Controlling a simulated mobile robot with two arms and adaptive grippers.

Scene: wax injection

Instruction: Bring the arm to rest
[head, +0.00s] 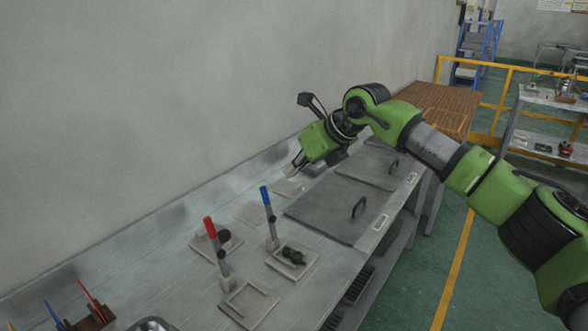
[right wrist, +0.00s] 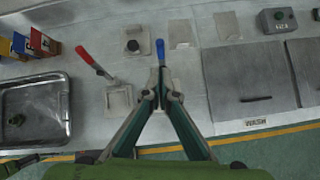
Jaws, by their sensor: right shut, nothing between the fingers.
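My right arm (head: 435,148) reaches in from the right in the head view. Its gripper (head: 294,170) is in the air above the far side of the metal bench, near the wall. In the right wrist view its two fingers (right wrist: 162,92) meet at the tips, shut with nothing between them. The fingertips overlap the lower part of the blue-handled lever (right wrist: 160,48) in that picture. In the head view the gripper is well apart from that lever (head: 266,198).
The bench (head: 150,255) carries a red-handled lever (head: 211,228), a dark green piece (head: 293,256) on a plate, and flat lids with handles (head: 330,207). A metal tray (right wrist: 66,105) shows in the right wrist view. A grey wall stands behind; green floor is free in front.

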